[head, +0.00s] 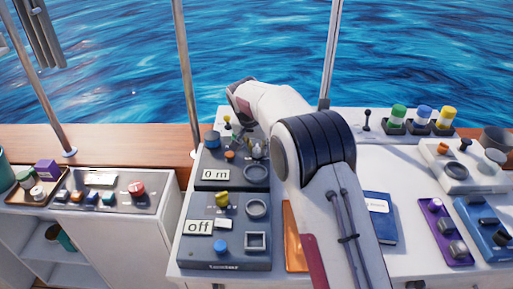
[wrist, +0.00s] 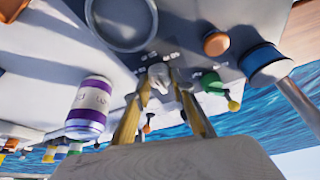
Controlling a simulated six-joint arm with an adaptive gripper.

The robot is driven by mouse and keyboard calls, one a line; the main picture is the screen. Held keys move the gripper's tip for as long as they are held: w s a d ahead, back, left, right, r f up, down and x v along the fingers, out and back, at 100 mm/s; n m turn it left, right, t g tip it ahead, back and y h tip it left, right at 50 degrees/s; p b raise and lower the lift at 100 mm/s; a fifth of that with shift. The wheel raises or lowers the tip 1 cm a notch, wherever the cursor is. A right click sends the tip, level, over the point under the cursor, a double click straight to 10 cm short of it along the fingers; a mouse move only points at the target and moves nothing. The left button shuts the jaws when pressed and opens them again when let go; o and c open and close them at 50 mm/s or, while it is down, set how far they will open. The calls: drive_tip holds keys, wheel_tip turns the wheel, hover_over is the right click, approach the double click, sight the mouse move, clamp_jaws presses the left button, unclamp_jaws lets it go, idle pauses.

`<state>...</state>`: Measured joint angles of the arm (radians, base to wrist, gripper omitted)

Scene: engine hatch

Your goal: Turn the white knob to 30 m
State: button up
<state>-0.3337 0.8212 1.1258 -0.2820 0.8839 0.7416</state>
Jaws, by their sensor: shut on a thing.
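The white knob (wrist: 160,77) shows between my fingertips in the wrist view. My gripper (wrist: 161,84) is shut on it, with one finger on each side. In the head view my gripper (head: 248,143) reaches down to the rear of the dark control panel (head: 201,165), and the knob is hard to make out there. A display (head: 215,176) on this panel reads "0 m". The knob's pointer direction and scale marks are too small or hidden to read.
Near the knob are a blue knob (wrist: 265,66), an orange button (wrist: 215,43), a green knob (wrist: 211,83) and a round ring (wrist: 120,22). A front panel (head: 225,262) has a display (head: 199,228) reading "off". A blue book (head: 380,220) lies right of my arm.

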sight(256, 147)
drive_tip(key=o, duration=1.1)
drive_tip(key=shift+r, duration=0.15)
drive_tip(key=v, duration=0.4)
drive_tip(key=shift+s+r, duration=0.15)
drive_tip(key=shift+s+a+r, duration=0.1)
drive_tip(key=shift+s+r, duration=0.05)
drive_tip(key=shift+s, duration=0.2)
drive_tip(key=shift+s+a, duration=0.5)
drive_tip(key=shift+s, duration=1.35)
drive_tip(key=shift+s+a, duration=0.5)
drive_tip(key=shift+s, duration=1.35)
drive_tip(key=shift+s+a, duration=0.5)
drive_tip(key=shift+s, duration=1.35)
